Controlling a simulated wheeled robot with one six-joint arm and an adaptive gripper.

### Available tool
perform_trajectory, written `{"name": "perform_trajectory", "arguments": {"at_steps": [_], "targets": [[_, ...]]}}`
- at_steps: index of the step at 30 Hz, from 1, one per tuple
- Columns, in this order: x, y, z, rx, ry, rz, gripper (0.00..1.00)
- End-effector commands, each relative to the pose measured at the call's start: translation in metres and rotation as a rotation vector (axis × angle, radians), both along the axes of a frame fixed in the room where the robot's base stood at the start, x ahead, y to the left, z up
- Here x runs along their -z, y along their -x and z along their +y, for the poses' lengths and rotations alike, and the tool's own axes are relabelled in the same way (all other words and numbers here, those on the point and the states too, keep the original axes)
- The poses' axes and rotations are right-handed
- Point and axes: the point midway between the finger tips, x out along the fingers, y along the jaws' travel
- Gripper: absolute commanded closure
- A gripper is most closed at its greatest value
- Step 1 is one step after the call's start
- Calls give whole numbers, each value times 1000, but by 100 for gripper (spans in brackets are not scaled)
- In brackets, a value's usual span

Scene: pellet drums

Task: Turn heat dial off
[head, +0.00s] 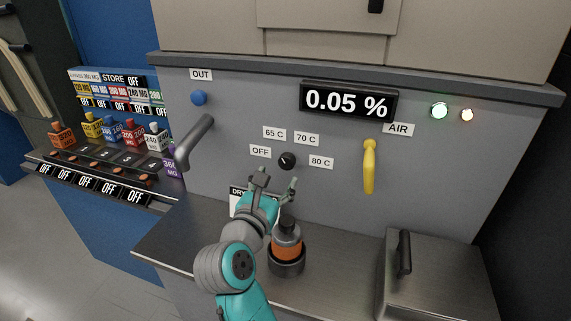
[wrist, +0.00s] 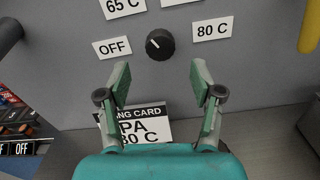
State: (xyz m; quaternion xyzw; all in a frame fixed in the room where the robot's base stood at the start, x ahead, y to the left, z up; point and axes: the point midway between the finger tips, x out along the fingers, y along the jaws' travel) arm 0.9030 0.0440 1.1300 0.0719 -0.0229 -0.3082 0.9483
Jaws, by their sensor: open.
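The heat dial (head: 287,161) is a small round black knob on the grey panel, with a white pointer mark. It also shows in the wrist view (wrist: 160,44), where the mark points to the upper left. Labels around it read OFF (head: 260,151), 65 C (head: 274,133), 70 C (head: 306,138) and 80 C (head: 320,162). My gripper (head: 277,183) is open and empty. In the wrist view its two fingers (wrist: 160,85) stand apart, below and to either side of the dial, not touching it.
A yellow AIR handle (head: 369,165) hangs to the right. A grey lever (head: 195,142) sticks out at the left. An orange and grey bottle (head: 287,240) stands in a dark holder just below my gripper. A card (wrist: 150,128) is behind the fingers. A lidded metal box (head: 430,285) is at the right.

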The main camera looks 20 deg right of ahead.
Motion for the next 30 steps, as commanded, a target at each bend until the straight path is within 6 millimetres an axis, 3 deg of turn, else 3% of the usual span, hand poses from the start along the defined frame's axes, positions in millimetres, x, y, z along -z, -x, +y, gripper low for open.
{"name": "perform_trajectory", "arguments": {"at_steps": [6, 12, 24, 26, 30], "targets": [[0, -31, -24, 2, 1, 0, 34], [0, -49, -36, 0, 1, 0, 34], [0, -54, -40, 0, 1, 0, 34], [0, -54, -40, 0, 1, 0, 47], [0, -54, -40, 0, 2, 0, 82]]}}
